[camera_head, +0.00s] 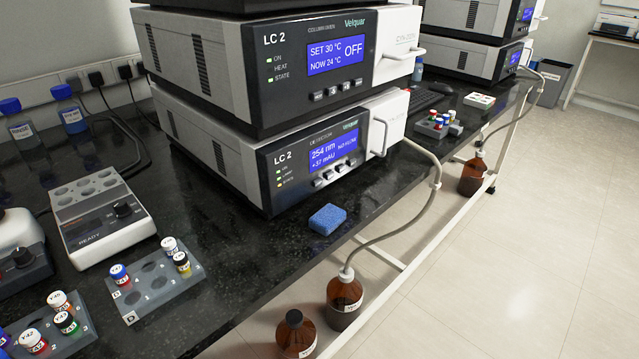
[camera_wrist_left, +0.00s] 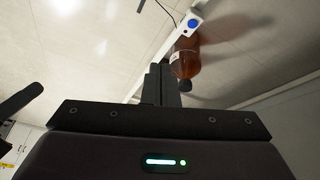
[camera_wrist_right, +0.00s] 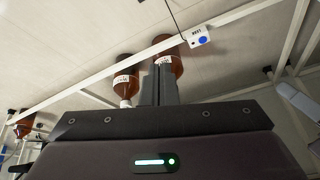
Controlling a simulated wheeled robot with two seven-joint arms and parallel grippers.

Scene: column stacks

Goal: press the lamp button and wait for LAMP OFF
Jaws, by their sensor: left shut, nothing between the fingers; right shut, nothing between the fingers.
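The LC 2 detector (camera_head: 279,206) is the lower unit of the near stack in the head view. Its blue screen (camera_head: 333,150) reads 254 nm and about +37 mAU; the small text beside it is not clear. Below the screen is a row of small buttons (camera_head: 328,175), labels too small to read. Small status lights (camera_head: 279,178) for ON, LAMP and STATE are lit on its left. My left gripper (camera_wrist_left: 161,70) and right gripper (camera_wrist_right: 158,70) show only in their wrist views, both shut and empty, away from the detector.
The column oven (camera_head: 287,75) sits on the detector and reads OFF. A door handle (camera_head: 380,137) juts out right of the screen. A blue sponge (camera_head: 327,219) lies by the bench edge. Vial racks (camera_head: 158,313) stand at left. Brown bottles (camera_head: 345,290) and a hose are below the edge.

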